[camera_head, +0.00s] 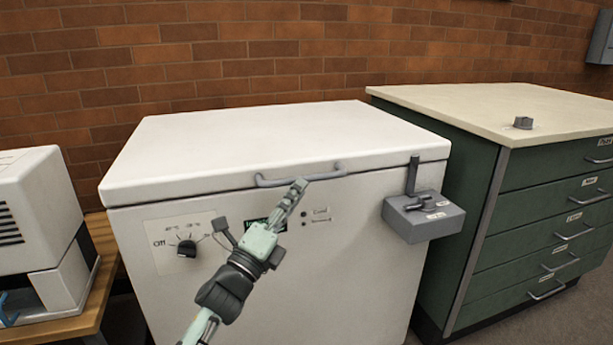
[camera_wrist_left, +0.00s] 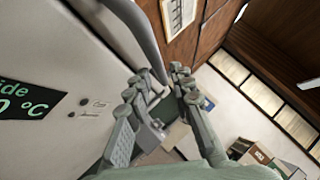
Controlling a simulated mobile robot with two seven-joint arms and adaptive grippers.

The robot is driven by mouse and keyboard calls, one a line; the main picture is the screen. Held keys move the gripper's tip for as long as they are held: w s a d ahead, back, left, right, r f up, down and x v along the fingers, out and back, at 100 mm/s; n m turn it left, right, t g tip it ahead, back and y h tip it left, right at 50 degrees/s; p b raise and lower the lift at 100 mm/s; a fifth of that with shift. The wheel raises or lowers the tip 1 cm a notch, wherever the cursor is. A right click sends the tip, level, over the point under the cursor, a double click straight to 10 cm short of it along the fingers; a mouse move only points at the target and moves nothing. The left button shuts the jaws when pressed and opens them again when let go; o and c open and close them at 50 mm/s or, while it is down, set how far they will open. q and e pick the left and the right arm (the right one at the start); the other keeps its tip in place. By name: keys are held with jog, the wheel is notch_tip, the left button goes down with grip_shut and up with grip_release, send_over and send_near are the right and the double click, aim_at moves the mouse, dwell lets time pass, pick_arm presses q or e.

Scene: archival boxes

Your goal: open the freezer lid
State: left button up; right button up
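The white freezer's lid (camera_head: 270,138) lies flat and closed on the freezer body (camera_head: 360,260). A grey bar handle (camera_head: 265,182) runs along the lid's front edge; it also shows in the left wrist view (camera_wrist_left: 138,30). In the left wrist view the two fingers (camera_wrist_left: 160,80) are apart, with the handle's end appearing near the gap between the tips. I cannot tell whether they touch it. My right gripper is not in view.
A grey box with an upright lever (camera_head: 425,217) is on the freezer's front right. A dial (camera_head: 187,248) is on the front left. A green drawer cabinet (camera_head: 545,210) stands at right, a white device (camera_head: 35,230) on a wooden table at left. A brick wall (camera_head: 230,55) is behind.

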aim_at(306, 179)
pick_arm(q)
jog(key=x, duration=0.5)
jog(key=shift+f, duration=0.15)
jog(key=shift+c, duration=0.2)
grip_shut()
